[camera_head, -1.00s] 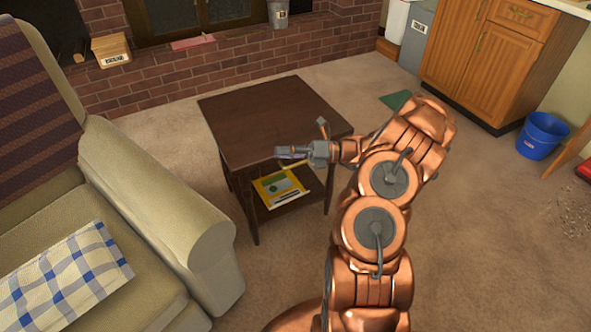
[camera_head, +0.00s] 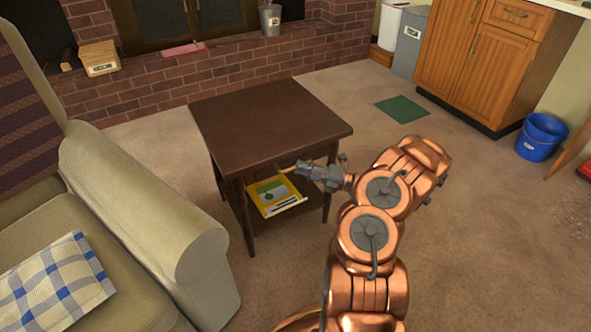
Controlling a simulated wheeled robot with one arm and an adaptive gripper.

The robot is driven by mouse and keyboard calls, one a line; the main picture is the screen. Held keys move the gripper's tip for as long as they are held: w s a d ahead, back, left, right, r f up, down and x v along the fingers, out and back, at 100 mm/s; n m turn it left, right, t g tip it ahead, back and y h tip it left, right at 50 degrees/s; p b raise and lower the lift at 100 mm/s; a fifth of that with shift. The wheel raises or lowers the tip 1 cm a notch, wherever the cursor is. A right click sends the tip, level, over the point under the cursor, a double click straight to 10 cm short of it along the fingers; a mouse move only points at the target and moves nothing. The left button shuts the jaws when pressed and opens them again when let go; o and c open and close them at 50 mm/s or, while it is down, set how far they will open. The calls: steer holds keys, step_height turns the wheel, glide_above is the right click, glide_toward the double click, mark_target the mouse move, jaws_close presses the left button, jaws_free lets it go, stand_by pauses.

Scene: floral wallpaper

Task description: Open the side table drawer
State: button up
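The dark brown side table (camera_head: 265,118) stands on the carpet in the middle of the view. My gripper (camera_head: 287,170) points left at the table's front, just below the edge of the top. It partly covers the front where a drawer could be, so I cannot make out a drawer face or handle. The fingers are too small to tell open from shut or any contact.
A beige armchair (camera_head: 140,200) with a checked cushion (camera_head: 50,285) stands close on the left. A brick hearth (camera_head: 220,75) runs behind the table. A green mat (camera_head: 402,109), a blue bucket (camera_head: 541,137) and wooden cabinets (camera_head: 485,60) are at right. The carpet between is clear.

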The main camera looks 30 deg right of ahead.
steer(key=shift+b+x, duration=0.3)
steer(key=shift+x, duration=1.1)
jaws_close()
